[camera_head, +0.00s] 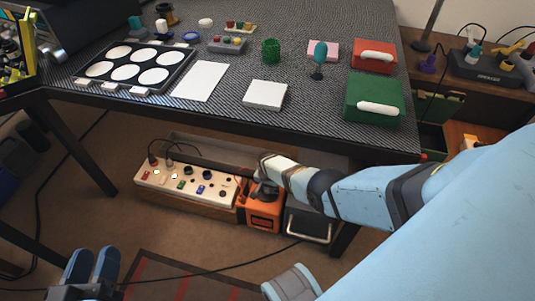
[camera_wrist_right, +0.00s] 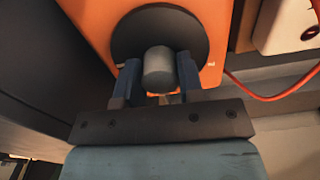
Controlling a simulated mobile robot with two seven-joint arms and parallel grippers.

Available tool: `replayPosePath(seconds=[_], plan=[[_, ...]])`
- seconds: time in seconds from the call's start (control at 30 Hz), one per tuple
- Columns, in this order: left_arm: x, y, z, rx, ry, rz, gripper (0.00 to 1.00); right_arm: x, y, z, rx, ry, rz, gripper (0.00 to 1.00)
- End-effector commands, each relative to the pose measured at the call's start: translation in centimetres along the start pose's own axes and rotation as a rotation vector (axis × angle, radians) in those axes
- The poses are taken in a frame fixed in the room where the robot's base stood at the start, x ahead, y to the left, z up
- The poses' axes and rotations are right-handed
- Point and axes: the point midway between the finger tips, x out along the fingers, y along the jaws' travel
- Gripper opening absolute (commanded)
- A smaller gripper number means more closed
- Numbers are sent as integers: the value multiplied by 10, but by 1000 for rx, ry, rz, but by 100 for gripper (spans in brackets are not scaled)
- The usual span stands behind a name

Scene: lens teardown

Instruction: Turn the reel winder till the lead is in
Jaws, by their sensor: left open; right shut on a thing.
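The reel winder is an orange box (camera_head: 264,216) on the low shelf under the table. In the right wrist view its orange front (camera_wrist_right: 90,20) carries a dark round disc (camera_wrist_right: 125,38) with a grey knob (camera_wrist_right: 158,70). My right gripper (camera_wrist_right: 158,82) is shut on this knob, one finger on each side. In the head view my right arm hides the top of the winder and the knob. A red-orange lead (camera_wrist_right: 268,97) runs from the winder's right side in the wrist view. Its far end is out of view. My left gripper (camera_head: 92,262) is open and empty at the bottom left.
A white panel (camera_head: 185,183) with several sockets and knobs stands left of the winder. A dark case with a handle (camera_head: 308,228) stands to its right. The table edge (camera_head: 230,126) is above. A black cable (camera_head: 215,262) crosses the floor.

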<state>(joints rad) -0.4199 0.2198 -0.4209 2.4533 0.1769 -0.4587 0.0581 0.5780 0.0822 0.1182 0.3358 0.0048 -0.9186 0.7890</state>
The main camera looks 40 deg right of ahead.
Motion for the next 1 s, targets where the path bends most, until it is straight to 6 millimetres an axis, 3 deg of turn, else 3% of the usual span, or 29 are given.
replayPosePath(seconds=[0.77, 0.8, 0.9, 1.0], plan=[[1, 0, -1, -8, 3, -4, 43, 1, 0, 2, 103, -3, 2, 12], [1, 0, -1, -8, 3, -4, 43, 1, 0, 2, 103, -3, 2, 42], [1, 0, -1, -8, 3, -4, 43, 1, 0, 1, 103, -2, 1, 61], [1, 0, -1, -8, 3, -4, 43, 0, 0, 1, 103, -2, 1, 61]])
